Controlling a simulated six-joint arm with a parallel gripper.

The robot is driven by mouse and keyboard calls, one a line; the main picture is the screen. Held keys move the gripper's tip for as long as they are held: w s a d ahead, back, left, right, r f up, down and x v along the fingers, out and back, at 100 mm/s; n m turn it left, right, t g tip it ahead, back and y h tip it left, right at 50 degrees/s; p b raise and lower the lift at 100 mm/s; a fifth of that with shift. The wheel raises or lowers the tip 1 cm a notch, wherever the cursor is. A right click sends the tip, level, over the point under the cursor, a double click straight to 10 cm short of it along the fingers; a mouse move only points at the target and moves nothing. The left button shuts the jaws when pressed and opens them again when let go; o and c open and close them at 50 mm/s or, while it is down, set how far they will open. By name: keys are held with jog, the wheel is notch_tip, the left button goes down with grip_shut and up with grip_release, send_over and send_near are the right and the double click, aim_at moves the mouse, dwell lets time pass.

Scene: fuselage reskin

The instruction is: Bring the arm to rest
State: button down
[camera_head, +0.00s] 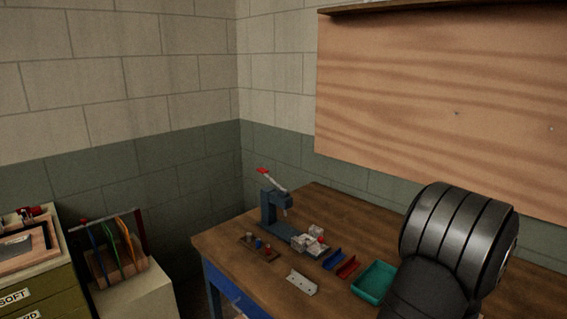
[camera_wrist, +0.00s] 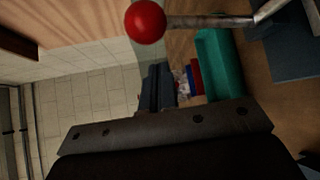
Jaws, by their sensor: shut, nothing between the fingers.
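In the wrist view my gripper (camera_wrist: 158,68) shows as two dark fingers close together, shut and with nothing between them. Its dark body with small holes spans the lower part of that view. The fingers point toward the workbench, with the small bins and teal tray beyond and to their right. In the head view, a thick black-grey link of my arm (camera_head: 455,240) stands at the right, in front of the bench. My gripper is outside that view.
A wooden bench (camera_head: 225,243) holds a blue-grey press (camera_head: 268,207) with a red-tipped lever, blue (camera_head: 333,259) and red (camera_head: 348,267) bins and a teal tray (camera_head: 374,283). In the wrist view a red ball (camera_wrist: 145,20) on a metal rod is close above the fingers.

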jog(key=s+d+r+m+t, duration=0.2)
jog(key=s+d+r, duration=0.2)
jog(key=s+r, duration=0.25)
jog(key=s+d+r+m+t, duration=0.2)
jog(key=s+d+r, duration=0.25)
jog(key=s, duration=0.35)
jog(key=w+a+f+n+g, duration=0.2)
jog(key=w+a+f+g, duration=0.1)
jog(key=w+f, duration=0.2)
jog(key=w+a+f+n+g+h, duration=0.1)
jog(key=w+a+f+n+g, duration=0.2)
jog(key=w+a+f, duration=0.1)
jog(key=w+a+f+n+g+h, duration=0.1)
jog(key=w+a+f+n+g, duration=0.2)
jog(key=w+f, duration=0.3)
jog(key=shift+w+a+f, duration=0.1)
jog(key=shift+w+a, duration=0.3)
jog(key=shift+w, duration=0.2)
jog(key=shift+w+a+f, duration=0.1)
jog(key=shift+w+a, duration=0.25)
jog(key=shift+w, duration=0.25)
jog(key=shift+w+a+f+n+g+h, duration=0.15)
jog(key=shift+f+n+g+h, duration=0.45)
jog(key=shift+f+g+h, duration=0.3)
